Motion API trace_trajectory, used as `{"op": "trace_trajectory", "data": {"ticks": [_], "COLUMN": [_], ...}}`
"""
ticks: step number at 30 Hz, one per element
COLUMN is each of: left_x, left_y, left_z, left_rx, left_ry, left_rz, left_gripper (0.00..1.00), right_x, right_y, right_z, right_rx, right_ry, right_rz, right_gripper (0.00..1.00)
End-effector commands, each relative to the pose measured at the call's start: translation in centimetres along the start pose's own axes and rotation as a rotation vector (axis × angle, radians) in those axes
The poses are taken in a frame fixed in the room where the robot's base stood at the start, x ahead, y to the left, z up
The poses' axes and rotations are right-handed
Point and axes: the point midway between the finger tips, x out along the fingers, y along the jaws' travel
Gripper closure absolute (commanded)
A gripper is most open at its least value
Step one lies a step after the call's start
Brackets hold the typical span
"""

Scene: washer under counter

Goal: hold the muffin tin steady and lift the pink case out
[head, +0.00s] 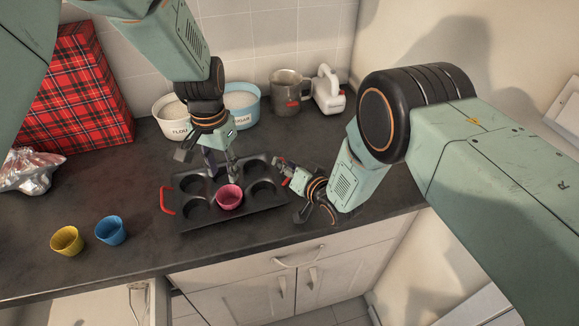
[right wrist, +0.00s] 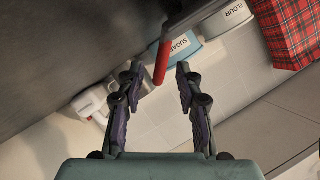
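The black muffin tin (head: 185,213) lies on the dark counter, with a red handle at each short end. The pink case (head: 229,197) sits in a front-row cup of the tin. My left gripper (head: 222,174) points down over the tin just behind the pink case, its fingers apart with nothing visible between them. My right gripper (head: 284,180) is at the tin's right end. In the right wrist view its fingers (right wrist: 159,68) stand open on either side of the red right handle (right wrist: 160,62), with gaps visible. My left fingertips are partly hidden.
A yellow case (head: 67,240) and a blue case (head: 111,230) stand on the counter at left. Flour (head: 170,112) and sugar (head: 243,104) bowls, a grey mug (head: 289,88) and a white jug (head: 328,92) line the wall. Foil (head: 32,171) and a plaid box (head: 75,95) are at far left.

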Motion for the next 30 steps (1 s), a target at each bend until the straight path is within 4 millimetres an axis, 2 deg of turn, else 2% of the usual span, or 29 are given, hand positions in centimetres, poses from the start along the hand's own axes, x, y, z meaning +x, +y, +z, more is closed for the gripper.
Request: {"op": "trace_trajectory", "data": {"ticks": [5, 17, 30], "left_x": [0.00, 0.00, 0.01], "left_y": [0.00, 0.00, 0.00], "left_z": [-0.01, -0.01, -0.01], "left_rx": [0.000, 0.000, 0.000], "left_ry": [0.000, 0.000, 0.000], "left_rz": [0.000, 0.000, 0.000], "left_gripper": [0.62, 0.62, 0.62], "right_x": [-0.01, -0.03, -0.02], "right_y": [0.01, 0.01, 0.02], "right_z": [0.02, 0.00, -0.02], "right_rx": [0.000, 0.000, 0.000], "right_ry": [0.000, 0.000, 0.001], "right_rz": [0.000, 0.000, 0.000], "right_gripper": [0.65, 0.99, 1.00]}}
